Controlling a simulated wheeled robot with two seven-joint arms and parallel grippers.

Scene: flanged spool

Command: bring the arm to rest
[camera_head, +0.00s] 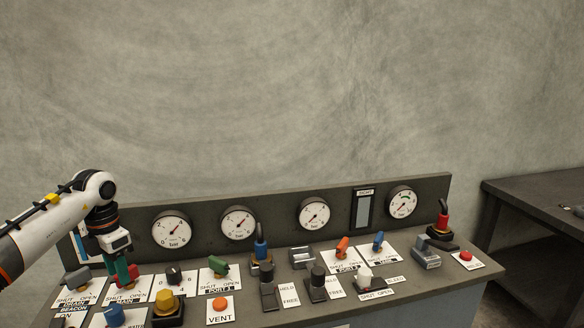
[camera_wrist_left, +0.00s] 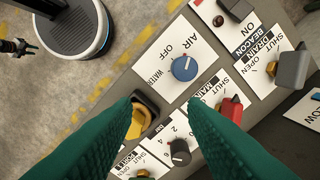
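My left arm (camera_head: 50,225) comes in from the left in the head view, with its hand pointing down over the left end of the control panel. My left gripper (camera_wrist_left: 165,102) has green fingers that stand apart with nothing held between them. In the wrist view a red handle (camera_wrist_left: 231,108) on a SHUT/OPEN plate lies beside the right finger, partly hidden by it; I cannot tell whether they touch. A yellow knob (camera_wrist_left: 138,122) shows partly behind the left finger. A black gripper-like part (camera_wrist_left: 16,47) at the left edge may be my right gripper; it is too small to read.
The panel carries a blue AIR/WATER knob (camera_wrist_left: 184,68), a grey handle (camera_wrist_left: 291,70), a green handle (camera_head: 218,266), an orange VENT button (camera_head: 220,304) and several other controls. Gauges (camera_head: 171,229) line its back board. A dark table (camera_head: 535,205) stands right.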

